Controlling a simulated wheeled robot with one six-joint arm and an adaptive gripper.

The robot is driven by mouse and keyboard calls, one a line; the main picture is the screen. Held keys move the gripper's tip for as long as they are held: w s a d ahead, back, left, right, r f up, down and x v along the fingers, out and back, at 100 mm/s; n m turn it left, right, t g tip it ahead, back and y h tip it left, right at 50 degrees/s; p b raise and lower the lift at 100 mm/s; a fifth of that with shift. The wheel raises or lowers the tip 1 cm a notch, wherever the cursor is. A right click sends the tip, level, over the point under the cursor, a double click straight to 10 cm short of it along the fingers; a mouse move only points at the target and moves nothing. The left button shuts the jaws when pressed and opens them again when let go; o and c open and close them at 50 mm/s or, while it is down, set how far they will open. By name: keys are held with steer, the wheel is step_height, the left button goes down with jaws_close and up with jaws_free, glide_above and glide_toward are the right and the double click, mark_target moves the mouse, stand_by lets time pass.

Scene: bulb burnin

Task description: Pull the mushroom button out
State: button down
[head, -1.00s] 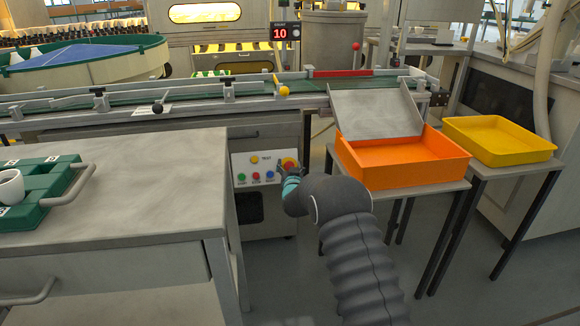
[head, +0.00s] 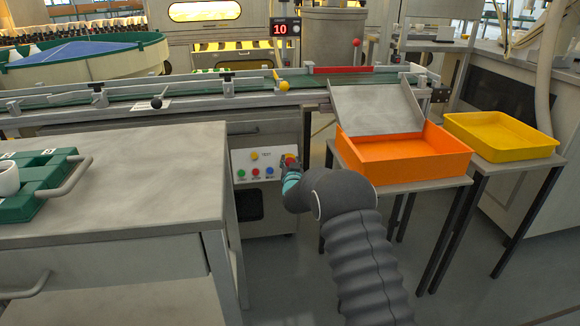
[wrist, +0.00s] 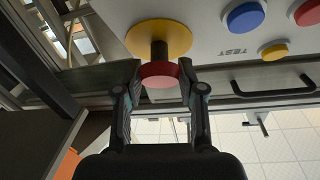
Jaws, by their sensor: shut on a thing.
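The mushroom button is a red cap (wrist: 159,77) on a black stem in front of a round yellow plate (wrist: 140,36). In the wrist view, a length of stem shows between cap and plate. My gripper (wrist: 161,72) has one finger on each side of the cap and is shut on it. In the head view, my gripper (head: 290,167) is at the upper right of the light control panel (head: 240,165) and partly covers the button (head: 290,157).
Green, red, blue and yellow buttons sit on the panel beside the mushroom button. A grey bench (head: 150,170) stands to the left. An orange tray (head: 410,164) on a stand is to the right, and the conveyor (head: 220,92) runs above.

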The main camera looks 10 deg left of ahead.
steer(key=shift+s, duration=0.1)
steer(key=c, duration=0.7)
jaws_free()
steer(key=shift+r, duration=0.1)
steer(key=shift+o, duration=0.2)
steer(key=shift+s, duration=0.1)
steer(key=s+d, duration=0.2)
steer(key=s, duration=0.9)
steer(key=shift+s+d, duration=0.15)
steer(key=shift+s, duration=0.2)
